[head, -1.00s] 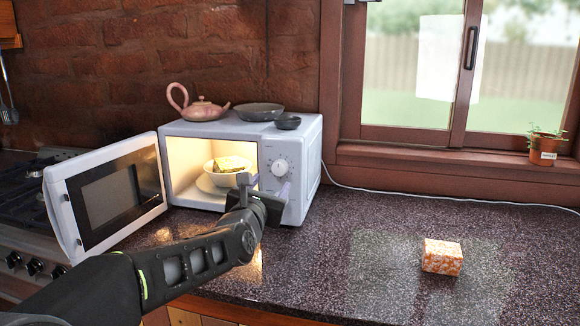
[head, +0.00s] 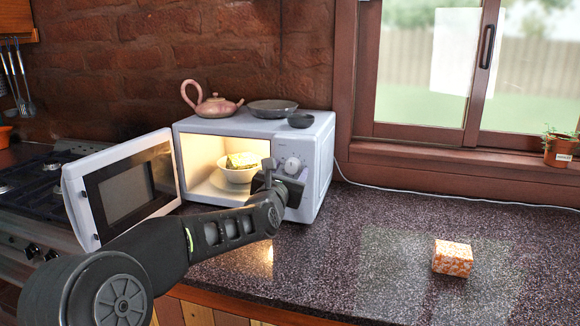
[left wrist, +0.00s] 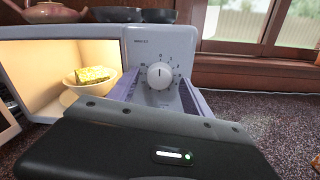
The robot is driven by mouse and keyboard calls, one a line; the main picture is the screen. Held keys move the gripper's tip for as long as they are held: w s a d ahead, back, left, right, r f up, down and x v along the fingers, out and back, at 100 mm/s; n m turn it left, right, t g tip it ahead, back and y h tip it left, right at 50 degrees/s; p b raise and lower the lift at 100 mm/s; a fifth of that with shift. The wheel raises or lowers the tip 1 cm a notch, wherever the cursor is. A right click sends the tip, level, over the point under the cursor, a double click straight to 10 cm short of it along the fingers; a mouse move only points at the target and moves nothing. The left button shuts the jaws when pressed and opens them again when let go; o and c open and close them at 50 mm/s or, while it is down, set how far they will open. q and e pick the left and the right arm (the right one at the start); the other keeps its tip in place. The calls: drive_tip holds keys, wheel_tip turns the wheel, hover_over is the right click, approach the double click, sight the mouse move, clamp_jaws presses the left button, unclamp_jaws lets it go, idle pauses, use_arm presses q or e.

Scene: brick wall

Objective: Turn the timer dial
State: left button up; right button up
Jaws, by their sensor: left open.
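The white microwave (head: 318,160) stands on the counter with its door (head: 122,189) swung open to the left. Its round white timer dial (head: 292,165) is on the front panel; in the left wrist view the dial (left wrist: 159,76) shows whole, with its mark near the top. My left gripper (head: 285,172) is open in front of the panel. In the left wrist view its pale fingers (left wrist: 160,96) stand either side of the dial, and no contact with it is visible. A white bowl (head: 238,174) with yellow-green food sits inside the lit microwave. My right gripper is out of view.
A pink teapot (head: 212,101), a grey dish (head: 272,108) and a small dark bowl (head: 300,120) stand on the microwave. An orange-white patterned box (head: 453,258) lies on the counter at right. The counter (head: 370,215) between is clear. A stove is at left.

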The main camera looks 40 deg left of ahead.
use_arm(q)
drive_tip(key=shift+w+a, duration=0.2)
drive_tip(key=shift+w, duration=0.2)
drive_tip(key=shift+c, duration=0.4)
clamp_jaws()
